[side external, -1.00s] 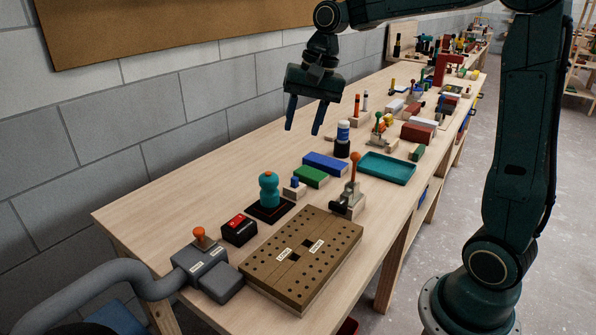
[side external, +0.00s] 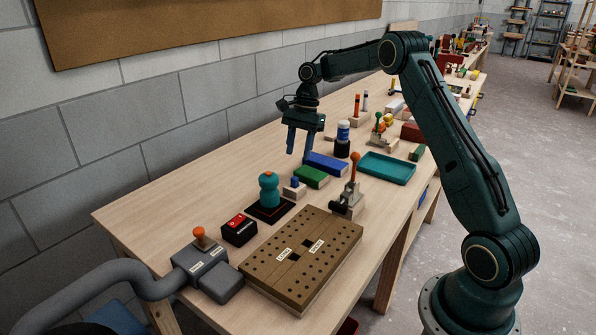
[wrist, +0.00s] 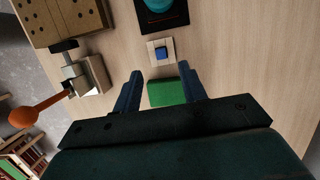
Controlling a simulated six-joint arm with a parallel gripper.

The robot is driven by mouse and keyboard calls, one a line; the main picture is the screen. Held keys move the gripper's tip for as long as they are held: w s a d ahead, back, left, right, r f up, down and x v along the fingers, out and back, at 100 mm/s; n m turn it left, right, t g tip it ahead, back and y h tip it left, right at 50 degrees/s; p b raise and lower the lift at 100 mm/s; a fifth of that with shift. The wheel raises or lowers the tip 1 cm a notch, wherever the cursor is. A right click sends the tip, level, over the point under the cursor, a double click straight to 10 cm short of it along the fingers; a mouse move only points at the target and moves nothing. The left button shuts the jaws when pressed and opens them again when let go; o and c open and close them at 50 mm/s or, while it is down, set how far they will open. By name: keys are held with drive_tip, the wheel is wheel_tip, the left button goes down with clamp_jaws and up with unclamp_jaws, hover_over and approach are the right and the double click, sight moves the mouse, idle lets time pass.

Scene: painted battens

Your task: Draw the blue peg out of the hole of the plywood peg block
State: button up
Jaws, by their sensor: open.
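The blue peg (side external: 295,182) stands upright in the small plywood peg block (side external: 294,192) on the bench. In the wrist view the blue peg (wrist: 162,53) shows from above in the middle of the pale peg block (wrist: 152,59). My gripper (side external: 298,156) is open and empty, above the bench just behind the peg block. In the wrist view its blue fingers (wrist: 160,73) point towards the block, with the peg ahead of the gap between them. The peg's lower part is hidden in the block.
A green batten (side external: 311,177) and a blue batten (side external: 326,164) lie behind the block. A teal knob on a dark base (side external: 269,191) stands at its front left, and a toggle clamp with an orange knob (side external: 354,172) to its right. Bare bench lies to the left.

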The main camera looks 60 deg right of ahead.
sight(295, 178)
drive_tip(key=shift+d+f, duration=0.2)
drive_tip(key=shift+f, duration=0.1)
drive_tip(key=shift+x, duration=3.75)
drive_tip(key=shift+a, duration=0.1)
clamp_jaws()
drive_tip(key=c, duration=0.7)
unclamp_jaws()
clamp_jaws()
